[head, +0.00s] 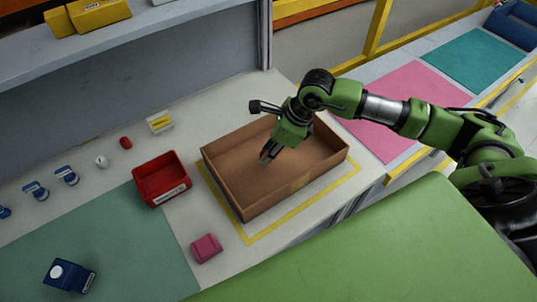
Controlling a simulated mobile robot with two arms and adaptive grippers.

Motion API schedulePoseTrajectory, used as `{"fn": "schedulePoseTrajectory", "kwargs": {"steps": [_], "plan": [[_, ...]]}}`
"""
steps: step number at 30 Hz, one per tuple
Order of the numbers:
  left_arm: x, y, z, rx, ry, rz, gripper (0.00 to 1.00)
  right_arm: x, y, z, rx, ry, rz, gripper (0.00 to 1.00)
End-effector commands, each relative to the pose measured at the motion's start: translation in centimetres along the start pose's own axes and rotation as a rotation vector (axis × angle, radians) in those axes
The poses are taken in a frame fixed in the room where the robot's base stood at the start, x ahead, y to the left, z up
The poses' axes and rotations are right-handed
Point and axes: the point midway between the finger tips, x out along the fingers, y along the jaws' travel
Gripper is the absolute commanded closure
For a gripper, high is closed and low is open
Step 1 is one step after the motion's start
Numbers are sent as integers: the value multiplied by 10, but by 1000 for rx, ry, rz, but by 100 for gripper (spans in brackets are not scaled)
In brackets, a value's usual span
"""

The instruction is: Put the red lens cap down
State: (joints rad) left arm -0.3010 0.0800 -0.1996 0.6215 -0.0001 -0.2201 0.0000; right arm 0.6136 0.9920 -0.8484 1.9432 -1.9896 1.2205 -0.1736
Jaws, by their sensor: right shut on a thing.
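My right gripper (268,157) reaches in from the right and points down inside the open brown cardboard box (229,183). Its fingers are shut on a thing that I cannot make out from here. A small red rounded piece (125,143) lies on the bench at the left, well away from the gripper. I cannot tell whether this piece or the hidden held thing is the red lens cap. My left gripper is not in view.
A red bin (162,180) stands left of the box, with a pink block (206,248) below it. A blue carton (69,276) lies on the green mat (130,250). Yellow tape (302,212) borders the box. A shelf (150,25) overhangs the back left.

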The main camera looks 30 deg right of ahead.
Motion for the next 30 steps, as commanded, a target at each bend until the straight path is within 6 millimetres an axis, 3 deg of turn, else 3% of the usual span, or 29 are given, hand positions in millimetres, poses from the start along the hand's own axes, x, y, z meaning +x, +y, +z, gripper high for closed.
{"fn": "schedulePoseTrajectory", "kwargs": {"steps": [6,23,24,25,30], "plan": [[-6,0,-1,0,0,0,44,25,2,-11,1,1,2,97],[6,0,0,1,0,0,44,35,2,-15,0,0,1,97],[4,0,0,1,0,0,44,33,1,-14,0,0,1,67],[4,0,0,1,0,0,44,33,2,-14,0,0,1,60],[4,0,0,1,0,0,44,32,2,-14,0,0,1,60]]}}
